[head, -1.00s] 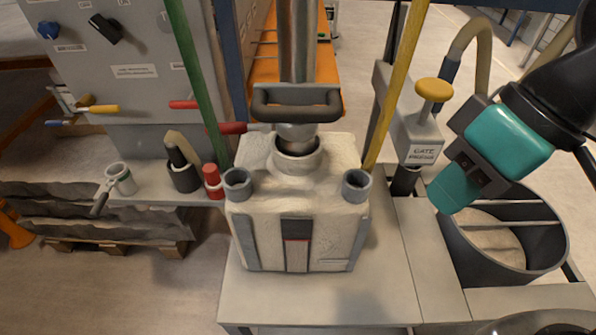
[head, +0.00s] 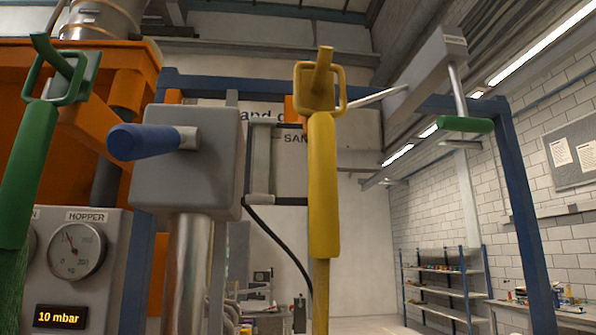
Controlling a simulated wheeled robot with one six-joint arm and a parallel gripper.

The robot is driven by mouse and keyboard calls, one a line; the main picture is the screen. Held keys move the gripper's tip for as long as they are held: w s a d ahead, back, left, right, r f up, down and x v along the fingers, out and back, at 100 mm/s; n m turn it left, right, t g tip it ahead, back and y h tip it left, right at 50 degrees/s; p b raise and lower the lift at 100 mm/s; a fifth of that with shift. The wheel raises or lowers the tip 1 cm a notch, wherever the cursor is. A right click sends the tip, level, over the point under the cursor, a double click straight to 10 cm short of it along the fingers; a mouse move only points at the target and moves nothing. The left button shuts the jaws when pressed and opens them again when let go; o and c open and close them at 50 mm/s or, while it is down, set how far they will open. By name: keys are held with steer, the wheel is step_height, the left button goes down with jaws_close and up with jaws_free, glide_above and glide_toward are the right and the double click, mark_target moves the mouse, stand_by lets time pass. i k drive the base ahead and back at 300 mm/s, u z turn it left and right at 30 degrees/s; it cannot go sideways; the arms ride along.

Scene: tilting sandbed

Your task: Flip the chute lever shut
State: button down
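No lever in the head view carries a readable chute label, so I cannot tell for sure which is the chute lever. A blue handle (head: 150,141) sticks out to the left from a grey box (head: 188,165) on top of a metal pipe (head: 192,275). A green bar handle (head: 465,124) hangs on a rod below a grey beam at upper right. A long green pole handle (head: 22,190) stands at left and a yellow one (head: 323,185) in the middle, each with a loop at its top. My gripper is out of view.
An orange hopper frame (head: 95,60) fills the upper left. Below it a gauge panel (head: 75,235) marked HOPPER has a display (head: 61,317) reading 10 mbar. Blue posts (head: 525,210) frame the rig. Shelves (head: 445,282) stand far back, with open floor before them.

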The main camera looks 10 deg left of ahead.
mark_target(125, 143)
steer(key=z, duration=1.15)
steer(key=k, duration=0.8)
steer(key=u, duration=1.85)
